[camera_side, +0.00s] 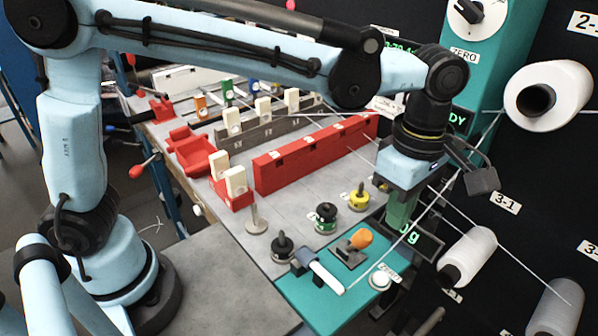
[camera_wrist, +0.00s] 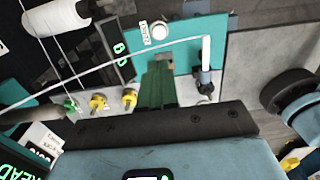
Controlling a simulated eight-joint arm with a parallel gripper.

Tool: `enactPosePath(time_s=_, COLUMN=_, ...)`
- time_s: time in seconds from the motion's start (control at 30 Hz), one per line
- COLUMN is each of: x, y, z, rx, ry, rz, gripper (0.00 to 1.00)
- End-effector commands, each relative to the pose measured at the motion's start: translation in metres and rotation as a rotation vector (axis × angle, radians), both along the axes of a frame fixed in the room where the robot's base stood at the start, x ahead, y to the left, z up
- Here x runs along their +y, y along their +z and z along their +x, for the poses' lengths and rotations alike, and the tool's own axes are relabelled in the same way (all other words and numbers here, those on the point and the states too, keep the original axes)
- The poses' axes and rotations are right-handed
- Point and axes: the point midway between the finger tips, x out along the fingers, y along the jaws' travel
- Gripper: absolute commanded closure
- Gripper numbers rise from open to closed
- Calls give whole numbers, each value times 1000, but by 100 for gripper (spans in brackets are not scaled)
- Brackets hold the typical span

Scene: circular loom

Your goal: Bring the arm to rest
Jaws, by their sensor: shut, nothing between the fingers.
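My gripper (camera_side: 398,222) hangs at the right end of the bench, with its green fingers pointing down and together. It holds nothing that I can see. In the side view it is in front of a display with green digits and above the teal plate (camera_side: 303,296). In the wrist view the green fingers of my gripper (camera_wrist: 158,68) reach over the same teal plate (camera_wrist: 186,30). I cannot tell the exact gap between the fingertips and the plate.
An orange-topped piece (camera_side: 361,238), a white-tipped tool (camera_side: 327,277) and a round white button (camera_side: 380,280) are on the plate. Yellow (camera_side: 359,197) and green (camera_side: 326,217) spools stand behind. White thread cones (camera_side: 549,95) and taut strands crowd the right. A red rack (camera_side: 315,155) lies left.

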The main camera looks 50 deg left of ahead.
Motion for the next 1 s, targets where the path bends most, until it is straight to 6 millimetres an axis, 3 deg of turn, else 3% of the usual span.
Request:
enactPosePath(time_s=0.47, x=7, y=2, z=1, rx=-13, ry=-34, rz=-8, gripper=100)
enactPosePath(time_s=0.57, x=26, y=7, z=1, rx=-48, ry=-126, rz=-25, gripper=100)
enactPosePath(time_s=0.77, x=83, y=17, z=-5, rx=-183, ry=-445, rz=-36, gripper=100)
enactPosePath(time_s=1.0, x=147, y=16, z=-23, rx=-355, ry=-854, rz=61, gripper=100)
